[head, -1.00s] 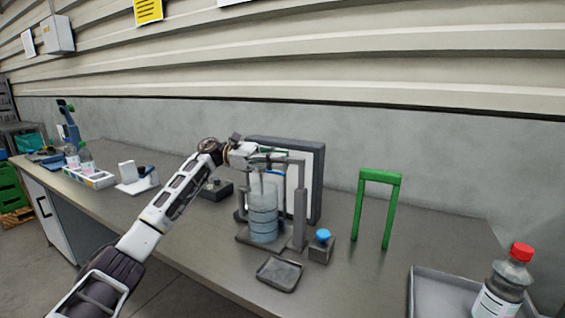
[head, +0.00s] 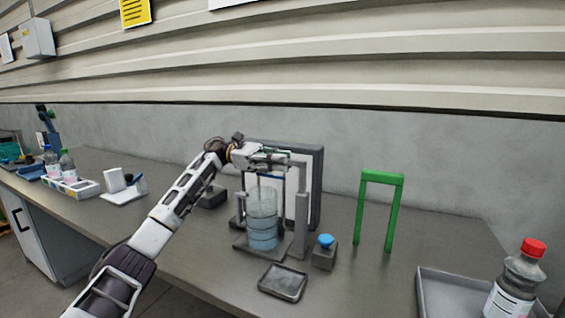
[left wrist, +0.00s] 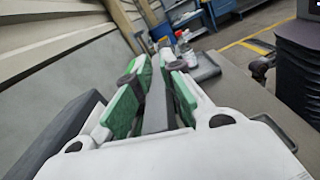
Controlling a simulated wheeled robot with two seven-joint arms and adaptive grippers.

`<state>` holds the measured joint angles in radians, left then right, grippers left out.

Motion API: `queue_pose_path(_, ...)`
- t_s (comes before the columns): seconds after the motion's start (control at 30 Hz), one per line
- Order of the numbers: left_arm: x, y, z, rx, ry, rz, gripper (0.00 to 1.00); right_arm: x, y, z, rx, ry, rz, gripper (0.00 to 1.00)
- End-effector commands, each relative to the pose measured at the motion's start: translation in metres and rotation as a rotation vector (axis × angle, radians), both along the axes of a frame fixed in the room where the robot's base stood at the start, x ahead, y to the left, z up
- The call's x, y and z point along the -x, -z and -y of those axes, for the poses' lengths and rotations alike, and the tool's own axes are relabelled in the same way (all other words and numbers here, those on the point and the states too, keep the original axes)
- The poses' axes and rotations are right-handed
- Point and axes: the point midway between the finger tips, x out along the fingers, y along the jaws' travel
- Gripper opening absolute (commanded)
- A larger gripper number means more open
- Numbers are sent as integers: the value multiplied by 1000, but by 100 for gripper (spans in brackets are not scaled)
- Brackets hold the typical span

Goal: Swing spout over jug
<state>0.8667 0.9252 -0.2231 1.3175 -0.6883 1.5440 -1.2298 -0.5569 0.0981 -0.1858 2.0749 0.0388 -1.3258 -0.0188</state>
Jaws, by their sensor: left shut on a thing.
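The clear bluish jug (head: 262,222) stands upright on the base of a grey stand, in the middle of the bench. My left gripper (head: 283,161) is above the jug, at the top of the stand. In the left wrist view its green-padded fingers (left wrist: 152,90) are shut on a dark grey bar, which looks like the spout (left wrist: 155,112). In the head view my gripper mostly hides the spout, so I cannot tell whether its outlet is right over the jug. My right gripper is in neither view.
A grey post (head: 301,228) rises beside the jug, with a dark-framed panel (head: 317,190) behind. A blue-topped button box (head: 325,252) and a small dark tray (head: 283,282) lie in front. A green arch (head: 382,177) stands to the right, and a red-capped bottle (head: 515,280) farther right.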

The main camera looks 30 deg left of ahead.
Motion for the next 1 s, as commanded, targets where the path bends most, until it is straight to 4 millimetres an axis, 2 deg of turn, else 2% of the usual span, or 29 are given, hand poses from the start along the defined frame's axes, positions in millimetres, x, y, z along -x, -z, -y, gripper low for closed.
queue_pose_path(0.17,0,-4,-1,6,-1,5,0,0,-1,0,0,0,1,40)
queue_pose_path(0.2,0,-4,-1,6,-1,5,13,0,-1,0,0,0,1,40)
queue_pose_path(0.33,0,-4,-1,6,-1,5,30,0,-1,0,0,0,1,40)
queue_pose_path(0.4,0,-4,-1,6,-2,5,31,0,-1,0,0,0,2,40)
queue_pose_path(0.43,0,-4,-1,6,-2,5,35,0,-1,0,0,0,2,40)
queue_pose_path(0.83,0,-1,0,2,0,2,35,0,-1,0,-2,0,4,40)
queue_pose_path(1.0,1,-1,-6,1,0,1,35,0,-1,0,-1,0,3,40)
